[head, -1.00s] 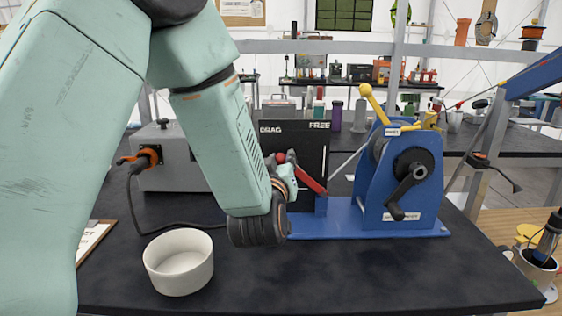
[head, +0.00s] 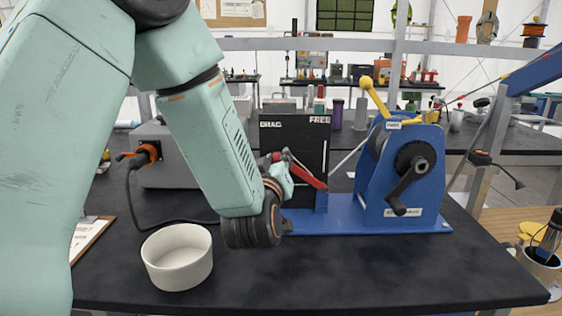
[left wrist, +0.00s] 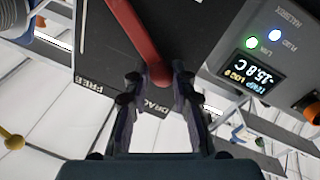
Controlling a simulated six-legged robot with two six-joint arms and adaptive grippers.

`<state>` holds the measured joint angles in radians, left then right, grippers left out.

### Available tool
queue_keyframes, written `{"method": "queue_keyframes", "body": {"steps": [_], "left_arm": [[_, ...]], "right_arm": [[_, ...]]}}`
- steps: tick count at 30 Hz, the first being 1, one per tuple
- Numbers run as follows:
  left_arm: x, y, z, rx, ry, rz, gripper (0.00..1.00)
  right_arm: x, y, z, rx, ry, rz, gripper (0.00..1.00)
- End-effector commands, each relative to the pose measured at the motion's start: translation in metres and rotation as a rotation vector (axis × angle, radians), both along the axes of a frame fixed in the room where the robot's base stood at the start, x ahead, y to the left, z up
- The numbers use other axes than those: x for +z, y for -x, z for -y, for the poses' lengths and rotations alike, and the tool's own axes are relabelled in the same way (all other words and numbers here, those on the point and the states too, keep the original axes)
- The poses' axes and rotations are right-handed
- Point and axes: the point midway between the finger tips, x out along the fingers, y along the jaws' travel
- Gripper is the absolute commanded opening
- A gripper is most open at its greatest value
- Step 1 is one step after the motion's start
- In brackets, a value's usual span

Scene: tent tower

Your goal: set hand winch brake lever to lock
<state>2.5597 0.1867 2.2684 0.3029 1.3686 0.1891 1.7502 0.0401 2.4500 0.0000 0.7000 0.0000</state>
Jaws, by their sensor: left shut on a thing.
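The blue hand winch (head: 428,193) stands at the right on a long blue base, with a black crank and a yellow-knobbed arm. The red brake lever (head: 313,179) slants up and left in front of a black panel (head: 296,134) marked DRAG and FREE. My left gripper (head: 284,161) is at the lever's upper left end, below the DRAG mark. In the left wrist view the red lever (left wrist: 137,31) runs down between the fingertips of the gripper (left wrist: 158,77), which is shut on its end. My right gripper is out of view.
A white bowl (head: 179,277) sits on the dark table (head: 330,275) at front left. A grey box (head: 170,171) with an orange plug and black cable stands behind my arm; its display shows in the left wrist view. A clipboard (head: 88,236) lies far left. The table's front middle is clear.

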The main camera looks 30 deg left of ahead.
Motion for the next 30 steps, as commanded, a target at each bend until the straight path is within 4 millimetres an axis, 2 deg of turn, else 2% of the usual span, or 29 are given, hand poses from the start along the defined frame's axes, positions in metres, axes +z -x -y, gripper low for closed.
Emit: {"method": "queue_keyframes", "body": {"steps": [1, 12, 21, 30], "left_arm": [[-0.016, 0.003, -0.002, -0.002, 0.032, -0.003, 0.00], [-0.048, 0.011, -0.014, -0.004, 0.262, 0.138, 0.00], [-0.063, 0.013, -0.017, -0.006, 0.381, 0.214, 0.00], [-0.066, 0.013, -0.017, -0.007, 0.420, 0.238, 0.00]], "right_arm": [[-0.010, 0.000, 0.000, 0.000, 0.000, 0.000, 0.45], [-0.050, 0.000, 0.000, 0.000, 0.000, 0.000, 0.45], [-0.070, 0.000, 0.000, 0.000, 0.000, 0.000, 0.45], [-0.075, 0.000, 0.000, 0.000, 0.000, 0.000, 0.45]]}}
